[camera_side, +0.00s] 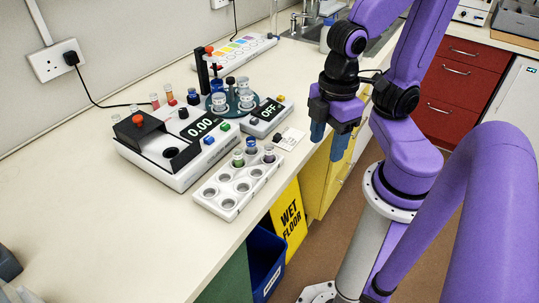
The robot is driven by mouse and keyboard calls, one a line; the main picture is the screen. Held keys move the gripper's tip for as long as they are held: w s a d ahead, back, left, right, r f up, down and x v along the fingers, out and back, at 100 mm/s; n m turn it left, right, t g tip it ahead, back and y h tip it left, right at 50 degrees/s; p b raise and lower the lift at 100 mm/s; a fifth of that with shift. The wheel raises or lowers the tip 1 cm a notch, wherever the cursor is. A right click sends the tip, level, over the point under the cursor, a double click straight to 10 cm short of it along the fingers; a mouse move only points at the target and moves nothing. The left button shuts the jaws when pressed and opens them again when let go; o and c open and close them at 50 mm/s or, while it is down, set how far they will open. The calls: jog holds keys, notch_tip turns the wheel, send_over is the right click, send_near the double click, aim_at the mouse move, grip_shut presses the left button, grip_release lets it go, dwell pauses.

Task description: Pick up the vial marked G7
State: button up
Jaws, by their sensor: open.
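Several small vials stand in the white rack (232,205) near the bench's front edge. One has a green band (238,158), one is bluish (251,146) and one is dark purple (269,154). All three sit at the rack's far end; its nearer wells look empty. Markings are too small to read, so I cannot tell which vial is G7. My gripper (329,138) is open and empty, pointing down. In the picture it is to the right of the rack, near the bench edge, apart from the vials.
A white instrument reading 0.00 (201,127) stands left of the rack. Behind are a box reading OFF (268,114), a round teal holder with jars (231,110) and a colourful strip (240,48).

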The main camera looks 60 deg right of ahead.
jog(key=w+a+r+n+h, duration=0.2)
jog(key=w+n, duration=0.2)
jog(key=w, duration=0.2)
jog(key=w+a+r+n+h, duration=0.2)
jog(key=w+r+n, duration=0.15)
jog(key=w, duration=0.25)
send_over(269, 147)
jog(key=s+a, duration=0.1)
jog(key=a, duration=0.2)
jog(key=shift+n+t+h, duration=0.35)
jog(key=shift+t+h, duration=0.05)
jog(key=f, duration=1)
jog(key=shift+d+f, duration=0.25)
jog(key=shift+f, duration=0.05)
jog(key=shift+a+x, duration=0.15)
jog(key=shift+x, duration=1.35)
jog(key=shift+a+x, duration=0.1)
jog(key=shift+x, duration=1.35)
jog(key=shift+f, duration=0.15)
grip_shut()
